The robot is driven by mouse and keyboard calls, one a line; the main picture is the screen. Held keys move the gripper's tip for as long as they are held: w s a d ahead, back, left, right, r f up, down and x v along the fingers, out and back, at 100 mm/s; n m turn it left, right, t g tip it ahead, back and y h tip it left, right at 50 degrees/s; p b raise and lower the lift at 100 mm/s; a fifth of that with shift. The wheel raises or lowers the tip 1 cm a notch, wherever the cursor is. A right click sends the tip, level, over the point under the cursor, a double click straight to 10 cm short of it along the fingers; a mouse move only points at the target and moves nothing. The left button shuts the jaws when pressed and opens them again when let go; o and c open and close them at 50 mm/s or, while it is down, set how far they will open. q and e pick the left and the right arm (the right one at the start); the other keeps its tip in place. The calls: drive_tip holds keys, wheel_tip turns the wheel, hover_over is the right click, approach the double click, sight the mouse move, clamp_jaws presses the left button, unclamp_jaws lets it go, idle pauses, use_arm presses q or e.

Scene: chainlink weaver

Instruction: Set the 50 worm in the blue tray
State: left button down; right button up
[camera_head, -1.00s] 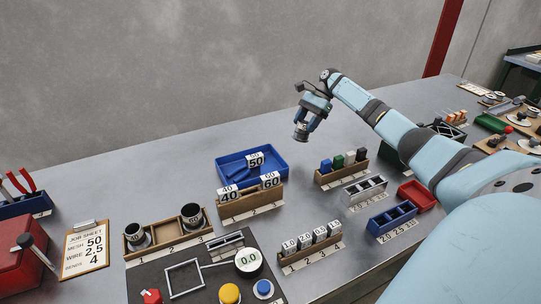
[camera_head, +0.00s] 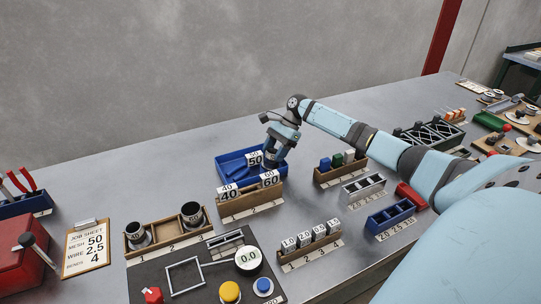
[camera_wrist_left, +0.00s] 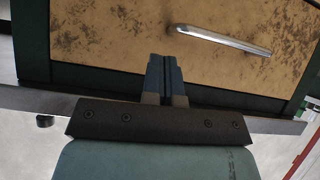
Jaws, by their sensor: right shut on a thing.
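The blue tray (camera_head: 222,161) stands behind a small wooden rack (camera_head: 236,211). The 50 worm (camera_head: 255,159), marked by white 50 labels, shows at the tray, behind the gap between the 40 and 60 pieces. My right gripper (camera_head: 272,166) points down at the tray's right side, right beside the 50 labels. It is shut on the 50 worm; its fingertips and the grip itself are largely hidden. The 40 worm (camera_head: 229,192) and the 60 worm (camera_head: 270,178) stand in the rack. My left gripper (camera_wrist_left: 167,60) shows in the left wrist view with its fingers together, in front of a drawer.
A wooden rack with coloured blocks (camera_head: 337,164) and a grey tray (camera_head: 363,190) stand to the right. A wooden holder with two dark cups (camera_head: 163,243) is at the left. A job sheet (camera_head: 87,246) reads mesh 50. The table behind the blue tray is clear.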

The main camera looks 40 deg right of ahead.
drive_tip(key=h, duration=0.1)
drive_tip(key=a+r+h, duration=0.1)
drive_tip(key=shift+w+a+h, duration=0.15)
drive_tip(key=shift+a+h, duration=0.05)
drive_tip(key=shift+h, duration=0.1)
drive_tip(key=shift+a+f, duration=0.1)
drive_tip(key=shift+f, duration=0.85)
drive_tip(key=shift+r, duration=0.1)
drive_tip(key=shift+p, duration=0.3)
drive_tip(key=o, duration=1)
